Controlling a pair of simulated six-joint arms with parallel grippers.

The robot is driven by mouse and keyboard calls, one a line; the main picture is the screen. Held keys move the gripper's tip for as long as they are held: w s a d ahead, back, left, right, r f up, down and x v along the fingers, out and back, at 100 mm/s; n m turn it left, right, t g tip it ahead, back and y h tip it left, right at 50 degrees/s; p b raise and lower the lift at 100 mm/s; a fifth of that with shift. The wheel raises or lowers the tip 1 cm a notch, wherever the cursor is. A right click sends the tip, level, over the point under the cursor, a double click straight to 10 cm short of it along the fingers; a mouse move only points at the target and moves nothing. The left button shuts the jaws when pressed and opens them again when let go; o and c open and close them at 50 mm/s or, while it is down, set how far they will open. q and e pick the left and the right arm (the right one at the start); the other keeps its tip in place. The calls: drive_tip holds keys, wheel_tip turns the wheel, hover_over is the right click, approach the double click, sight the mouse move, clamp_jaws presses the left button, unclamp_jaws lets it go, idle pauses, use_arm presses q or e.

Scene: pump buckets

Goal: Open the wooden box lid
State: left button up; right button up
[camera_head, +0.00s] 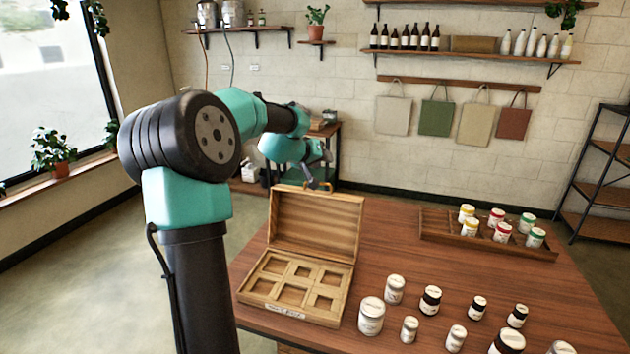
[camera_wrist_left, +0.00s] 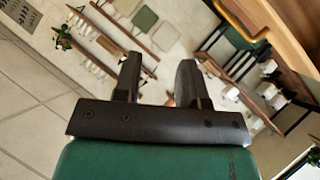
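The wooden box (camera_head: 297,306) sits on the table with its lid (camera_head: 316,222) standing up, open, at the back. Several empty square compartments show inside the base. A small handle (camera_head: 320,187) is on the lid's top edge. My left gripper (camera_head: 321,183) is just behind and above that edge, close to the handle; whether it touches cannot be told. In the left wrist view my left gripper (camera_wrist_left: 157,72) has its fingers apart with nothing between them. A wooden part, likely the lid (camera_wrist_left: 292,30), shows at the upper right there. My right gripper is in neither view.
Several white and dark-lidded jars (camera_head: 371,316) stand on the table (camera_head: 388,232) right of the box. A wooden tray (camera_head: 437,227) with several colour-lidded jars is at the back right. The table between box and tray is clear.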

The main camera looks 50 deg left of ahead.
use_arm(q)
drive_tip(key=w+a+r+m+g, duration=0.1)
drive_tip(key=a+r+m+g, duration=0.1)
drive_tip(key=m, duration=0.8)
drive_tip(key=w+a+r+m+g, duration=0.1)
drive_tip(key=a+m+g, duration=0.4)
drive_tip(key=m, duration=0.5)
drive_tip(key=shift+a+r+g+y, duration=0.3)
drive_tip(key=shift+r+g, duration=0.3)
drive_tip(key=shift+g, duration=0.6)
approach(316, 192)
drive_tip(key=w+f, duration=0.1)
drive_tip(key=w+a+f, duration=0.1)
drive_tip(key=f, duration=0.1)
drive_tip(key=a+f, duration=0.1)
drive_tip(key=shift+w+a+f, duration=0.15)
drive_tip(key=shift+w+f, duration=0.2)
drive_tip(key=shift+w, duration=0.05)
clamp_jaws()
